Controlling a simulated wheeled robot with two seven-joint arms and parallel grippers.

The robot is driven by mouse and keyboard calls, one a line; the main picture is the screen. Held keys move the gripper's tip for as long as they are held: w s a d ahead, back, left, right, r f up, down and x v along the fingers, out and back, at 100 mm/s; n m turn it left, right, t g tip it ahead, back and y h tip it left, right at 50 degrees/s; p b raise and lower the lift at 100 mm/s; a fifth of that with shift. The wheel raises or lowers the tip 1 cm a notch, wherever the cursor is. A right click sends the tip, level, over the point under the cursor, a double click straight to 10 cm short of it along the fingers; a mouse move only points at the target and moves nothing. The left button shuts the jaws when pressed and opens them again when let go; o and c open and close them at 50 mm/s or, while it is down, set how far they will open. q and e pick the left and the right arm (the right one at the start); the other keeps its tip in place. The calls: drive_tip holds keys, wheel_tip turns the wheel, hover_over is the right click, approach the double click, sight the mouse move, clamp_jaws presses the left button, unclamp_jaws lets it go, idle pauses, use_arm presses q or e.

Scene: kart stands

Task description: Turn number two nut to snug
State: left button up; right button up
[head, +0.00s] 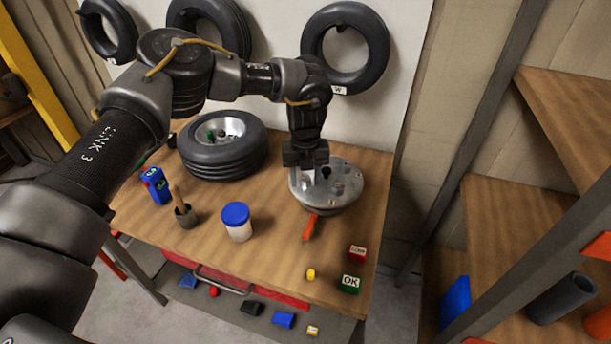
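My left gripper (308,174) points down over the grey round hub plate (345,188) on the wooden table. Its fingertips are at the plate's top, close to the holes and studs on the left part of it. A dark nut or stud (325,172) shows just right of the fingers. The fingers hide part of the plate, and I cannot tell whether they are shut on a nut. No nut numbers are readable. An orange handle-like piece (310,227) sticks out at the plate's front. My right gripper is not in view.
A tire with a silver rim (222,148) lies left of the plate. A green OK block (350,284), a red block (357,253) and a yellow piece (311,274) sit near the front.

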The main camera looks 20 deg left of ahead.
use_arm(q)
drive_tip(key=c, duration=0.8)
